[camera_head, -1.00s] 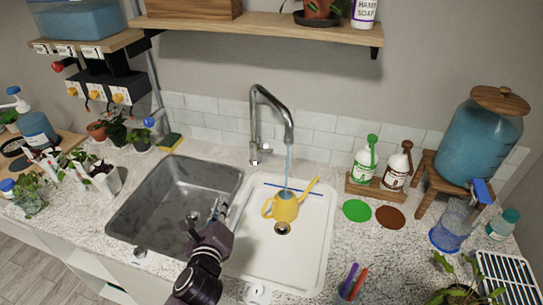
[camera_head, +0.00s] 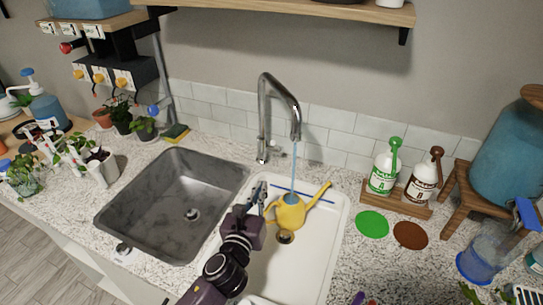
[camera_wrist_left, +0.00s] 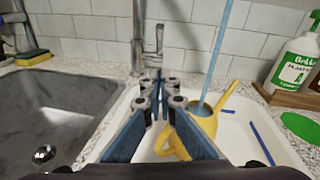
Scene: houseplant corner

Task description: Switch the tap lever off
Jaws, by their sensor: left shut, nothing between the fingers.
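The chrome tap (camera_head: 263,125) stands behind the two sinks. Water (camera_head: 294,165) runs from its spout into the yellow watering can (camera_head: 289,214) in the white sink. In the left wrist view, the tap's post (camera_wrist_left: 138,35) rises just beyond the fingers, and a short upright metal piece, seemingly the tap lever (camera_wrist_left: 160,38), stands at its right. My left gripper (camera_head: 259,189) is shut and empty, above the sinks' divide and in front of the tap base. In the wrist view its fingertips (camera_wrist_left: 158,78) appear just below the lever, apart from it. My right gripper is out of view.
The steel sink (camera_head: 130,190) is empty at the left. A blue strip (camera_head: 318,196) lies in the white sink (camera_head: 335,240). Two bottles (camera_head: 384,172) stand in a wooden tray at the right, behind green and brown discs (camera_head: 372,223). A shelf (camera_head: 330,13) overhangs the tap.

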